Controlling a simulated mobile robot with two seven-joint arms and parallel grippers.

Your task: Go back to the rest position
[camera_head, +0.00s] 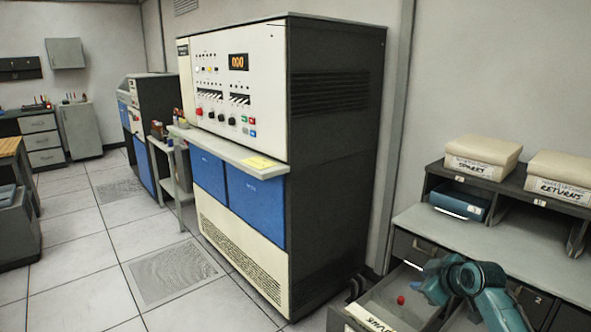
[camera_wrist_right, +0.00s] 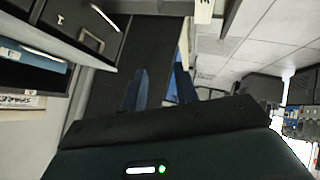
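My right arm comes in at the bottom right of the head view, its teal wrist and gripper (camera_head: 434,287) above or beside an open drawer (camera_head: 372,298) of the grey desk. In the right wrist view the two dark blue fingers of my right gripper (camera_wrist_right: 159,90) stand apart, with nothing visible between them. A small red object (camera_head: 401,300) lies in the open drawer, to the left of the gripper. The fingertips are hard to make out in the head view. My left gripper is in neither view.
The desk top (camera_head: 480,246) is mostly bare beside my right arm. Boxes marked SPARES (camera_head: 482,157) and RETURNS (camera_head: 561,178) sit on the shelf above a blue binder (camera_head: 459,200). A tall control cabinet (camera_head: 335,150) stands left of the desk. Tiled floor (camera_head: 90,255) is open at left.

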